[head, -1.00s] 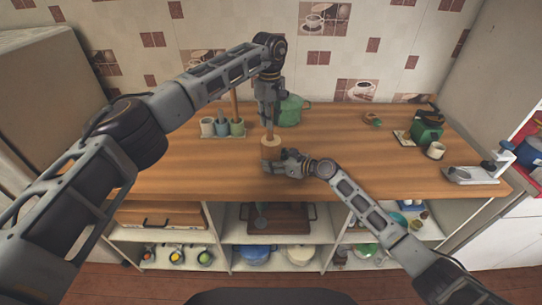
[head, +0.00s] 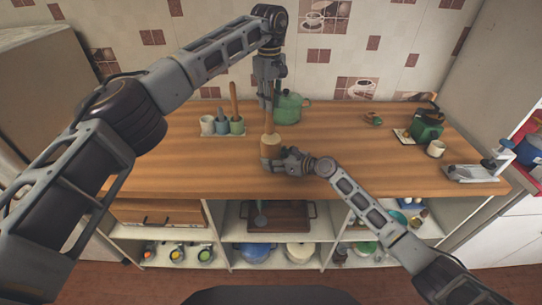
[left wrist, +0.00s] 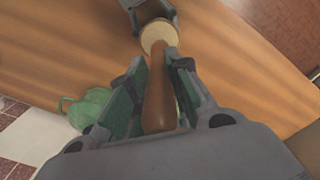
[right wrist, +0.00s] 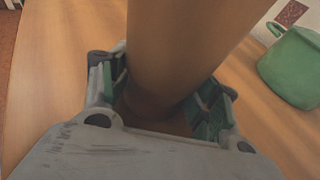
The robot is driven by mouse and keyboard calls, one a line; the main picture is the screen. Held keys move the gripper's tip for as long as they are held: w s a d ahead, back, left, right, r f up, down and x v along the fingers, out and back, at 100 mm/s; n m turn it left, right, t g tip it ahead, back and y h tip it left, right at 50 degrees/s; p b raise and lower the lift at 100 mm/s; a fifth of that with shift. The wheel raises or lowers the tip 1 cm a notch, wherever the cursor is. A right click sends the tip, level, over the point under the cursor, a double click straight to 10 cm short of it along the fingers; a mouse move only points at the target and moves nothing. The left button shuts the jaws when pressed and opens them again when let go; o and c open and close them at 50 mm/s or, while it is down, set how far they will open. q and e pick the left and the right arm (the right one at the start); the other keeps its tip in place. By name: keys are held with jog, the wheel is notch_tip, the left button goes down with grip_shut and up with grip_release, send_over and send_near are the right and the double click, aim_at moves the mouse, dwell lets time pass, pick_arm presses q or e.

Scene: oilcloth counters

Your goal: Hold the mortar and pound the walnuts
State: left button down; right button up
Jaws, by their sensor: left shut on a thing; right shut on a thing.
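In the head view my left gripper (head: 269,97) is shut on a brown wooden pestle (head: 269,121), held upright over the wooden mortar (head: 270,150). The left wrist view shows the pestle (left wrist: 160,95) between the fingers, its far end overlapping the mortar's pale round top (left wrist: 158,36). I cannot tell whether the tip is inside the mortar or just above it. My right gripper (head: 277,158) is shut on the mortar's side, low at the counter. The mortar's brown wall (right wrist: 185,45) fills the middle of the right wrist view. No walnuts can be made out.
A green pot (head: 289,109) stands close behind the pestle. Right of centre are a green coffee machine (head: 427,127), a white mug (head: 436,149) and a metal clamp-like stand (head: 472,173).

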pick_arm(q)
jog(key=shift+r, duration=1.5)
pick_arm(e)
jog(key=o, duration=0.9)
jog(key=shift+c, duration=0.2)
jog(key=shift+d, duration=0.1)
jog(key=shift+v, duration=6)
pick_arm(q)
jog(key=shift+s+f, duration=0.1)
pick_arm(e)
jog(key=shift+s, duration=0.15)
